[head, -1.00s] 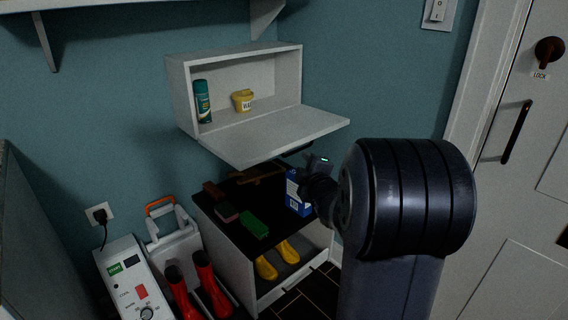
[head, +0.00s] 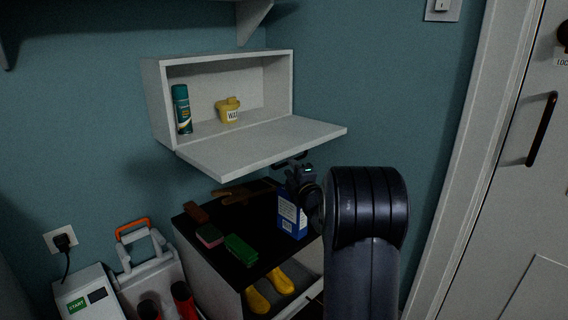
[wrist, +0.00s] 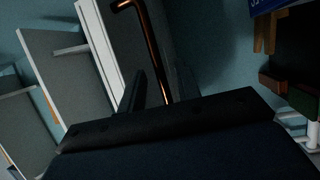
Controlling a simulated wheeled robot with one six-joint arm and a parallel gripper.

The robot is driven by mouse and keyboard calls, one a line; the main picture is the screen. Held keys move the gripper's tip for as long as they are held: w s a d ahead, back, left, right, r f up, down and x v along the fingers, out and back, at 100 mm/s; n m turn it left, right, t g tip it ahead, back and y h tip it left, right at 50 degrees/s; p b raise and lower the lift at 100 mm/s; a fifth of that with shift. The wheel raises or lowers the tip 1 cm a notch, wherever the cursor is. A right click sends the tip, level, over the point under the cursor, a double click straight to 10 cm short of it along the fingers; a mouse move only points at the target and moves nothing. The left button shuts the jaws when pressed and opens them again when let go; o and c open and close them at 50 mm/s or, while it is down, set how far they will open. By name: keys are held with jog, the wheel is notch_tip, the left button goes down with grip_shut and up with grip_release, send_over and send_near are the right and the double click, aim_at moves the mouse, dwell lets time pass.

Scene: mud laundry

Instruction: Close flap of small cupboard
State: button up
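The small cupboard (head: 154,105) hangs on the blue wall, with a can and a yellow tub inside. Its flap (head: 262,146) is open and lies out roughly level.
Below stands a black-topped unit (head: 248,208) with a blue box (head: 291,217), a green brush (head: 240,249) and a pink-topped sponge (head: 209,235). Yellow boots (head: 258,299) are inside it. A white door (head: 510,210) is at right. Air above the flap is clear.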

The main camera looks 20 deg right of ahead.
aim_at(268, 146)
jog(key=w, duration=0.5)
jog(key=shift+w+r+b, duration=0.1)
jog(key=shift+r+b, duration=0.2)
jog(key=shift+r, duration=0.05)
jog(key=shift+c, duration=0.3)
jog(key=c, duration=0.6)
grip_shut()
jog(key=shift+f, duration=0.15)
